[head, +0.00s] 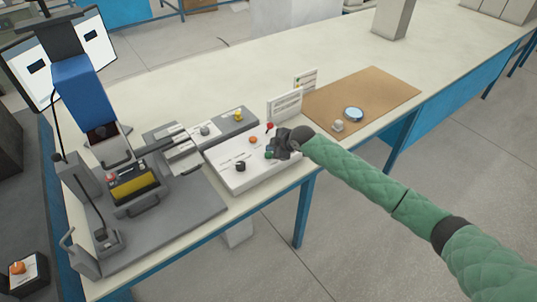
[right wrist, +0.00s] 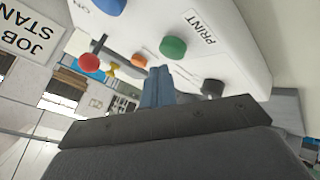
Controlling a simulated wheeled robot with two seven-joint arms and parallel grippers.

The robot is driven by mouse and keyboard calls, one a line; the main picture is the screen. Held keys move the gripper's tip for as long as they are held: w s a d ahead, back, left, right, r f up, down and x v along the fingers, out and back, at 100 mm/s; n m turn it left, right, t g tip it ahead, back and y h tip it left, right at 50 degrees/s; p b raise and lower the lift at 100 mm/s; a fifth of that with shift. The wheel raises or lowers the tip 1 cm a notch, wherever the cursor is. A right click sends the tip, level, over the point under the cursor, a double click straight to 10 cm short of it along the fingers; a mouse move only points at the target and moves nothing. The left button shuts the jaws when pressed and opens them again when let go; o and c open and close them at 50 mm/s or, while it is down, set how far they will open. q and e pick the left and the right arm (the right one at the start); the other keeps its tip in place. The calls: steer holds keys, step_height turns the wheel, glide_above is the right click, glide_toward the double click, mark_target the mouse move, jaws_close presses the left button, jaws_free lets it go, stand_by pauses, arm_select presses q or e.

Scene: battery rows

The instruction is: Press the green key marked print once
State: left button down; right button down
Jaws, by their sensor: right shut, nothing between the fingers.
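The green key (right wrist: 172,47) is a round button on the white control box (head: 234,183), with the word PRINT (right wrist: 200,28) beside it in the right wrist view. My right gripper (right wrist: 159,74) is shut and empty. Its fingertips are close to the green key, and a small gap shows between them in the right wrist view. In the head view the right gripper (head: 274,153) is over the right end of the control box and largely hides that part. My left gripper is not in view.
The box also carries a blue key (right wrist: 108,4), an orange key (right wrist: 139,60), a red-knobbed lever (right wrist: 90,62) and a black knob (head: 240,166). A white sign (head: 284,106) stands behind it. A press machine (head: 132,188) is at left, a brown mat (head: 375,92) at right.

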steer(key=shift+f, duration=0.4)
arm_select(q)
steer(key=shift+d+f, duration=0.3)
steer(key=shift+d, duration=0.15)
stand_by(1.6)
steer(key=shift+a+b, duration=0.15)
steer(key=shift+b, duration=0.15)
arm_select(e)
steer(key=shift+f, duration=0.15)
